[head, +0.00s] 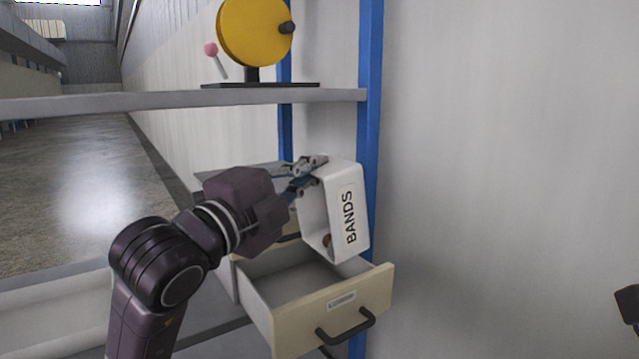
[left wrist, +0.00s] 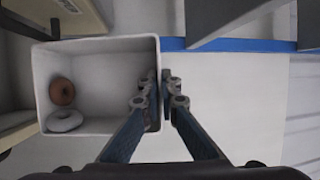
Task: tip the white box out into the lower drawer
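The white box (head: 348,205), marked BANDS, is tipped on its side above the open drawer, its mouth turned to the left. My left gripper (head: 311,172) is shut on the box's upper wall; the left wrist view shows the fingers (left wrist: 160,90) on either side of that wall. Inside the box lie an orange-brown ring (left wrist: 61,91) and a whitish ring (left wrist: 64,121), against one side. The open drawer (head: 357,305) is cream with a dark handle and a small label; the visible part of its floor looks empty. A dark part at the head view's right edge may belong to my right arm.
A closed drawer front with a dark handle (head: 290,237) is partly hidden behind my arm, above the open drawer. A grey shelf (head: 180,101) above carries a yellow reel (head: 254,32) on a stand. A blue upright (head: 370,100) stands close behind the box.

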